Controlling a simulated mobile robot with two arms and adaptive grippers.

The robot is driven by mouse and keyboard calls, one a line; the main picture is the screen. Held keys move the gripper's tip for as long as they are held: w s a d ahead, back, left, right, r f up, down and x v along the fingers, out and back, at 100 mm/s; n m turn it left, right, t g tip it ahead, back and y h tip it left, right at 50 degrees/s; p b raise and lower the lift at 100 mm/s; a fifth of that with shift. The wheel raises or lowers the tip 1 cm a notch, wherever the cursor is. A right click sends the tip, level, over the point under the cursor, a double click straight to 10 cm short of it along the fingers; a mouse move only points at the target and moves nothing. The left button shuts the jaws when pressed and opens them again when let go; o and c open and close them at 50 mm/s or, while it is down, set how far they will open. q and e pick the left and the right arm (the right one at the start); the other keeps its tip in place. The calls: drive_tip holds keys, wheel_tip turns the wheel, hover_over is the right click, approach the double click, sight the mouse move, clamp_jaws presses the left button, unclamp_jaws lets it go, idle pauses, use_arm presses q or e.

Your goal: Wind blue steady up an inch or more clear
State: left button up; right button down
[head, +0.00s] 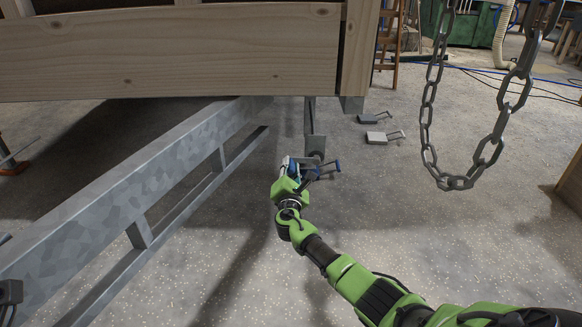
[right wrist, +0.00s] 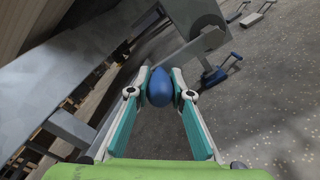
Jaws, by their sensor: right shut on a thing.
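My right gripper (head: 288,172) reaches in low beside the trailer's steel frame. In the right wrist view (right wrist: 160,88) its two fingers are shut on a blue egg-shaped knob (right wrist: 160,88). The grey metal steady (head: 311,118) hangs below the wooden body's corner, just beyond the gripper. In the right wrist view the steady's grey plate and round part (right wrist: 204,24) show above the knob. A blue piece with a handle (right wrist: 217,74) is to the right of the steady. Whether the steady's foot touches the floor cannot be told. My left gripper does not show.
The galvanised frame (head: 130,195) runs along the left under the wooden trailer body (head: 170,50). Two grey blocks with handles (head: 376,138) lie on the floor beyond. A heavy chain (head: 428,120) hangs at the right. The speckled floor at lower middle is clear.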

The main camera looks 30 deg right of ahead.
drive_tip(key=shift+a+f, duration=0.1)
drive_tip(key=shift+f, duration=0.15)
drive_tip(key=c, duration=1.8)
unclamp_jaws()
drive_tip(key=shift+r, duration=0.1)
drive_tip(key=shift+s, duration=0.1)
drive_tip(key=v, duration=1.2)
